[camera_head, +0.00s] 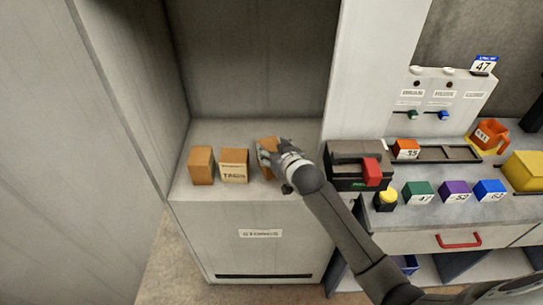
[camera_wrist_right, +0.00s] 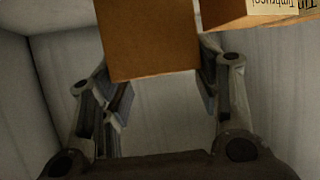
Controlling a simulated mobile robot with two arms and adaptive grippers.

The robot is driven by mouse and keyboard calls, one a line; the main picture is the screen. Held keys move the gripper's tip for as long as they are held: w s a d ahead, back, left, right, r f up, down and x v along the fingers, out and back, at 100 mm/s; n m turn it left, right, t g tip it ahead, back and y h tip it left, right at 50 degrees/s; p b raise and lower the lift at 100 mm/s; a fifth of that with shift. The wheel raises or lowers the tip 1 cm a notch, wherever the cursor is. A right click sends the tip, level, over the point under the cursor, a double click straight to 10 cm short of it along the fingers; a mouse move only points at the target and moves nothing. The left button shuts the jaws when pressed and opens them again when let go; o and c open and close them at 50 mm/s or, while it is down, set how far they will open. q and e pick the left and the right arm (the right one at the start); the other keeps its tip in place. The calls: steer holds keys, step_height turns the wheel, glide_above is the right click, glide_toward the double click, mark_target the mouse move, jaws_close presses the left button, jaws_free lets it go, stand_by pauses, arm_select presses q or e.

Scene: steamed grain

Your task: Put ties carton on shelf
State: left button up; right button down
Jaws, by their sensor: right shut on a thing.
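My right gripper (camera_head: 280,155) reaches in from the right over the storage shelf and is shut on a brown carton (camera_head: 265,150). The same carton (camera_wrist_right: 150,38) sits between the fingers of my right gripper (camera_wrist_right: 160,95) in the right wrist view. No label shows on its visible faces, so I cannot read whether it is the ties carton. The carton is at or just above the shelf top (camera_head: 225,195); I cannot tell whether it touches. My left gripper is not in view.
A labelled carton (camera_head: 234,165) stands just left of the held one, and a plain brown carton (camera_head: 201,165) stands further left. A white divider (camera_head: 350,90) rises on the right. Beyond it is a bench with coloured blocks (camera_head: 454,191) and a black box with a red part (camera_head: 371,172).

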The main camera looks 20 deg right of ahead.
steer(key=shift+f, duration=1.65)
steer(key=shift+f, duration=0.1)
steer(key=shift+c, duration=2.4)
jaws_free()
steer(key=shift+s, duration=0.25)
steer(key=b+v, duration=0.1)
steer(key=v, duration=1)
steer(key=shift+s+r, duration=0.2)
steer(key=shift+r, duration=0.15)
